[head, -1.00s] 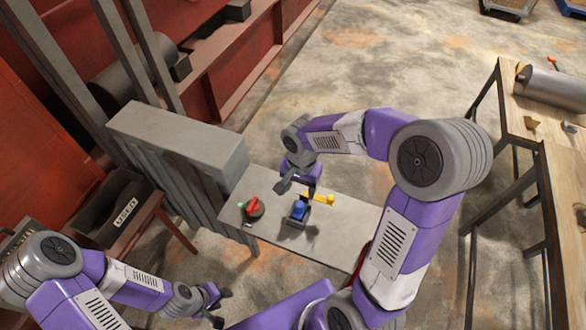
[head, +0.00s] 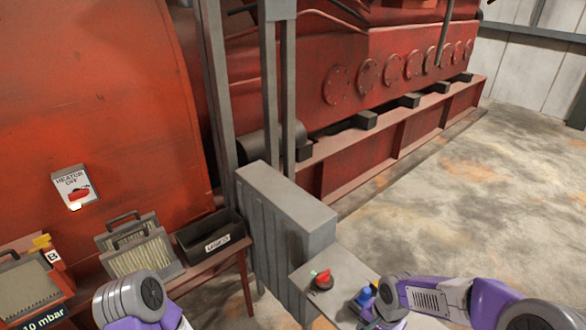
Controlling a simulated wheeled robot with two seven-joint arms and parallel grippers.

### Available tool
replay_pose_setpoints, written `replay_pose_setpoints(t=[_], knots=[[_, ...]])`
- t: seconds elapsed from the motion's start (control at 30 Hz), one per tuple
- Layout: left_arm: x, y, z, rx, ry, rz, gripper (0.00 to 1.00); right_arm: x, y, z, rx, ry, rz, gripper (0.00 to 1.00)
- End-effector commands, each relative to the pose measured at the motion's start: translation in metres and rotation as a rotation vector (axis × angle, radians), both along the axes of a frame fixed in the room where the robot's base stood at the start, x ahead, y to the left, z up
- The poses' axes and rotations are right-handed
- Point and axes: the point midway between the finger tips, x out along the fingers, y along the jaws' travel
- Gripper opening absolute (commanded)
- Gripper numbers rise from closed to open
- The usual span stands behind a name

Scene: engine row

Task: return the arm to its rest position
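My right arm (head: 440,296) reaches in from the lower right, over the grey bench (head: 308,276). Its end (head: 378,316) is at the bottom edge, close to a small blue object (head: 365,295), partly hidden by the arm. I cannot tell whether that gripper is open or shut, or touching the object. My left arm (head: 135,300) shows only as a grey joint and purple link at the lower left; its gripper is out of view. A red and green knob-like part (head: 322,280) sits on the bench, left of the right arm.
A grey ribbed cabinet (head: 285,205) stands behind the bench. At the left are a side table with a black bin labelled USED (head: 212,236), filter panels (head: 140,248) and a heater switch (head: 75,188) on the red wall. Open floor (head: 460,190) lies at the right.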

Motion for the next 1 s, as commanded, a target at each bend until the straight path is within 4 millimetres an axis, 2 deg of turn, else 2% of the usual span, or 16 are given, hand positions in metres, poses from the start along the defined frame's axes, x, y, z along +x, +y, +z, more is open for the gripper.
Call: replay_pose_setpoints(t=[0.03, 0.27, 0.37, 0.5, 0.6, 0.77, 1.0], knots=[[0.001, 0.000, -0.003, 0.000, -0.002, 0.001, 0.43, -0.003, 0.008, -0.018, 0.026, 0.008, 0.032, 0.61], [0.001, 0.000, -0.012, 0.000, -0.001, -0.001, 0.43, -0.018, 0.046, -0.089, 0.157, -0.017, 0.185, 0.61], [0.001, 0.000, -0.017, 0.000, -0.001, 0.000, 0.43, -0.034, 0.066, -0.129, 0.216, -0.040, 0.257, 0.61], [0.001, 0.000, -0.025, 0.000, -0.001, 0.000, 0.43, -0.066, 0.090, -0.187, 0.268, -0.091, 0.358, 0.61], [0.001, 0.000, -0.029, 0.000, -0.001, 0.000, 0.43, -0.086, 0.097, -0.214, 0.266, -0.123, 0.415, 0.61], [0.001, 0.000, -0.032, 0.000, -0.001, 0.000, 0.43, -0.104, 0.100, -0.234, 0.245, -0.153, 0.470, 0.61], [0.001, 0.000, -0.032, 0.000, -0.001, 0.000, 0.43, -0.106, 0.100, -0.237, 0.240, -0.159, 0.480, 0.61]])
